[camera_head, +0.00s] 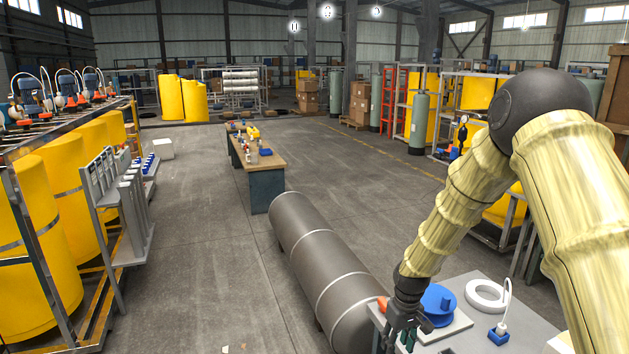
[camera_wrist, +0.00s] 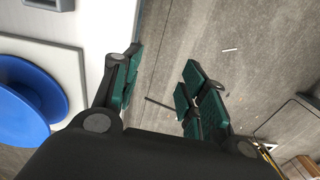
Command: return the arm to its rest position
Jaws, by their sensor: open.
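My gripper (camera_head: 402,335) hangs at the end of my bent arm at the lower right of the head view, by the left edge of a grey-white table (camera_head: 470,342). In the wrist view my gripper (camera_wrist: 160,85) has its green-padded fingers apart, with nothing between them but the view of the concrete floor. A blue round part (camera_head: 438,302) on a white plate sits on the table close to the right of the gripper. It also shows at the left of the wrist view (camera_wrist: 25,100). The gripper's height over the table edge is hard to tell.
A white ring (camera_head: 487,294) and a blue-based item with a white cable (camera_head: 498,334) lie on the table. A large grey cylinder (camera_head: 318,255) lies left of it. A workbench (camera_head: 262,165) stands beyond. Yellow tanks (camera_head: 45,235) line the left; open floor lies between.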

